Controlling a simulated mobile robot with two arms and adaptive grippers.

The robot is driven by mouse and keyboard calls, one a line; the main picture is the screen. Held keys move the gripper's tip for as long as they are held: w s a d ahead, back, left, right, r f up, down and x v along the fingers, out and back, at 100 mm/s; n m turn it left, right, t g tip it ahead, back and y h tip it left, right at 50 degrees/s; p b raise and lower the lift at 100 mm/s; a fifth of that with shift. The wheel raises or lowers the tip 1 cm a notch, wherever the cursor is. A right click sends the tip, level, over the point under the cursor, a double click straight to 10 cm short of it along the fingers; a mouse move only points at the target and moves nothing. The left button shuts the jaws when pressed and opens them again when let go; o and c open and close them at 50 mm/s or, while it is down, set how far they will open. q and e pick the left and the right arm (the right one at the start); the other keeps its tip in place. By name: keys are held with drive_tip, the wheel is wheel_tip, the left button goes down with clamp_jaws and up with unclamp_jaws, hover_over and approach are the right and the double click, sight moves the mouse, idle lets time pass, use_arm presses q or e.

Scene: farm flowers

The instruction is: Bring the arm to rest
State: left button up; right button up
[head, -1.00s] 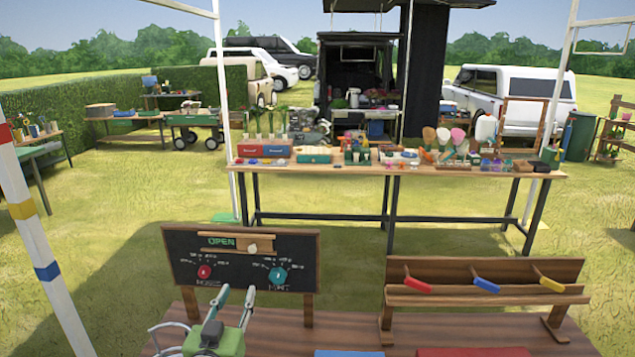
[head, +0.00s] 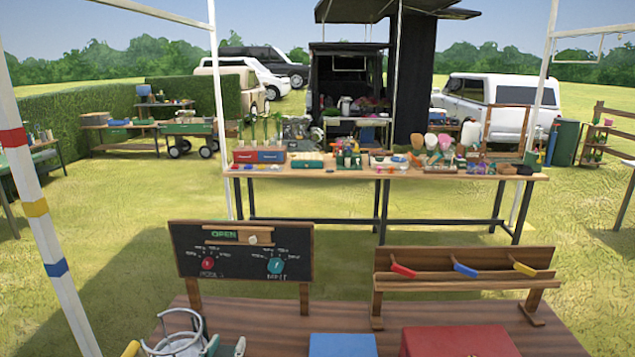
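My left gripper (head: 226,347) is low in the head view, at the near left part of the wooden table, mostly cut off by the bottom edge. Its two tips, one green and one grey, show apart with nothing visible between them. A light round wire-like item (head: 180,338) is just left of it. My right gripper is not in view.
A wooden rack (head: 465,282) with red, blue and yellow pegs stands at the right. A blue box (head: 342,346) and a red box (head: 458,342) lie at the near edge. A long stall table (head: 400,173) is farther back. A striped pole (head: 38,207) stands at left.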

use_arm(q)
drive_tip(key=s+f+g, duration=0.4)
drive_tip(key=s+f, duration=0.1)
drive_tip(key=s, duration=0.6)
drive_tip(key=s+a+f+m+g, duration=0.1)
drive_tip(key=s+f+g, duration=0.3)
drive_tip(key=s, duration=0.7)
drive_tip(key=s+f+g, duration=0.3)
drive_tip(key=s+f, duration=0.2)
drive_tip(key=s, duration=0.7)
wheel_tip(320, 180, down, 30)
drive_tip(key=s+g+b, duration=0.2)
drive_tip(key=b, duration=0.1)
drive_tip(key=s+a+f+g+b, duration=0.1)
drive_tip(key=s+a+f+b, duration=0.2)
drive_tip(key=s+f, duration=1.4)
drive_tip(key=shift+f+m+y, duration=0.3)
drive_tip(key=shift+f+y, duration=0.1)
drive_tip(key=shift+f, duration=0.3)
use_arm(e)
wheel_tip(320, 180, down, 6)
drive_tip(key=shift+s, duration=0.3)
